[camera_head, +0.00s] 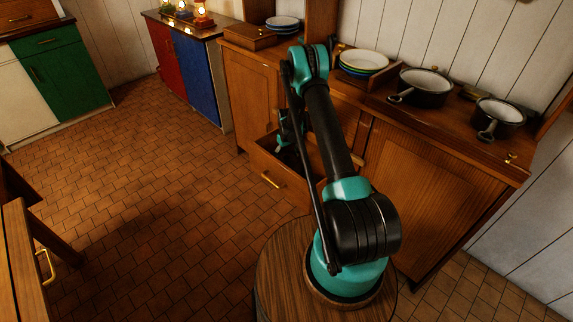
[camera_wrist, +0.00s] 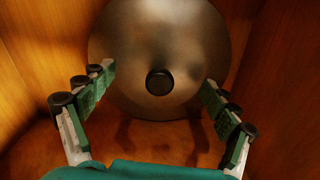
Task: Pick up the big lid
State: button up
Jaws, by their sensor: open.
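The big lid is a round, dull metal lid (camera_wrist: 130,75) with a black knob (camera_wrist: 159,82) at its middle. In the wrist view it lies inside a wooden drawer, near the far end, its top edge cut off by the frame. My gripper (camera_wrist: 159,90) is open, its two green fingers spread on either side of the knob and not touching it. In the head view my gripper (camera_head: 284,140) reaches down into the open drawer (camera_head: 271,181), and the lid is hidden there.
Wooden drawer walls (camera_wrist: 22,60) stand close on both sides of my fingers. On the counter above are stacked plates (camera_head: 363,61), a large pan (camera_head: 426,82) and a smaller pan (camera_head: 501,112). The tiled floor (camera_head: 160,190) to the left is clear.

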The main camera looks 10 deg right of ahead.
jog(key=shift+f, duration=0.1)
grip_shut()
dwell(0.7)
